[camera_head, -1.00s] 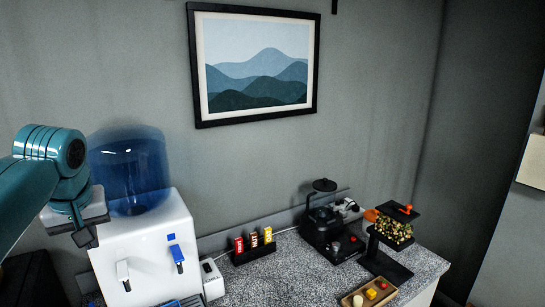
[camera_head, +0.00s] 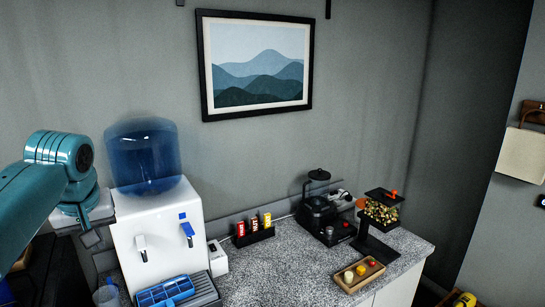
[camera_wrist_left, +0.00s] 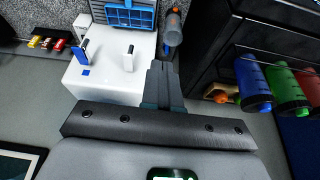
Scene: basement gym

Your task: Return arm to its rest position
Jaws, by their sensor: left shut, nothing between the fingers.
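My left arm, teal, comes in from the left in the head view. Its gripper (camera_head: 91,238) hangs beside the upper left of the white water dispenser (camera_head: 160,238), apart from the wall behind. In the left wrist view the fingers (camera_wrist_left: 163,75) are together with nothing between them, in front of the dispenser (camera_wrist_left: 108,78), which appears upside down. My right gripper is in neither view.
A framed picture (camera_head: 205,65) hangs on the wall.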

